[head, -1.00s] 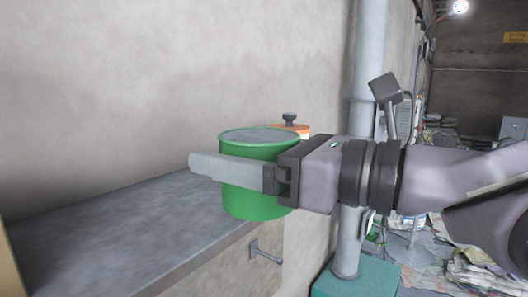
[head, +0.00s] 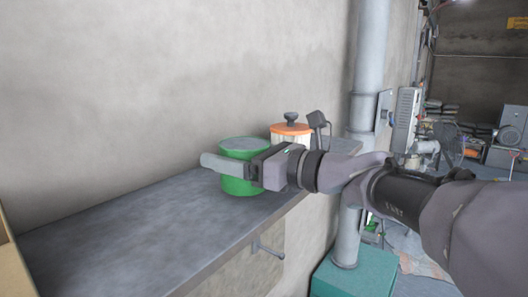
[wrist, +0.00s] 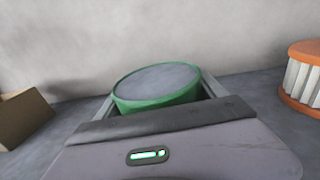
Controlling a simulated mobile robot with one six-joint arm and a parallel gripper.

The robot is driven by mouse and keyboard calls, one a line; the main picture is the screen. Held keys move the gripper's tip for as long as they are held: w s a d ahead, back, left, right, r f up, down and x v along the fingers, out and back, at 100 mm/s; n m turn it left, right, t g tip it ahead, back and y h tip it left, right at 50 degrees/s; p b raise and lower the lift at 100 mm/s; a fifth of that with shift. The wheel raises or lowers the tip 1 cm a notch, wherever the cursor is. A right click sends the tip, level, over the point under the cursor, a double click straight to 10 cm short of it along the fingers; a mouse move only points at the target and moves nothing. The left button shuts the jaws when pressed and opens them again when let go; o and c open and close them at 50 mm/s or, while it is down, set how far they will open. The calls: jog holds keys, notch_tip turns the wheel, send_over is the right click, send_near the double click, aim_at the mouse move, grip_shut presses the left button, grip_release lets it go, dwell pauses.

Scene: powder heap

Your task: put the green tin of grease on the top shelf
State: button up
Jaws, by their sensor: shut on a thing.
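The green tin of grease (head: 238,187) has a grey top and is upright between the fingers of my gripper (head: 232,166). My gripper is shut on it. In the head view the tin is over the grey shelf (head: 130,235), near its right part. I cannot tell whether its base touches the shelf. In the wrist view the tin (wrist: 158,88) shows just beyond my gripper's body, with its lower part hidden.
An orange-capped white pleated filter (head: 290,132) stands on the shelf just right of the tin. A cardboard box (wrist: 22,118) is at the left end. A grey vertical pipe (head: 367,80) runs past the shelf's right end. The shelf's middle is clear.

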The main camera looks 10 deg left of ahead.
jog(key=shift+w+a+f, duration=0.1)
jog(key=shift+a+f, duration=0.05)
jog(key=shift+f, duration=0.05)
jog(key=shift+s+d+f, duration=0.2)
jog(key=o, duration=1.8)
jog(key=shift+w+a, duration=0.1)
jog(key=shift+o, duration=0.2)
jog(key=shift+r, duration=0.35)
jog(key=b+v, duration=0.1)
jog(key=v, duration=0.4)
jog(key=b+v, duration=0.1)
jog(key=v, duration=0.4)
jog(key=shift+d+f+b, duration=0.2)
jog(key=shift+d+b, duration=0.2)
jog(key=shift+s+d+r, duration=0.1)
jog(key=shift+s+d, duration=0.35)
jog(key=shift+d, duration=0.15)
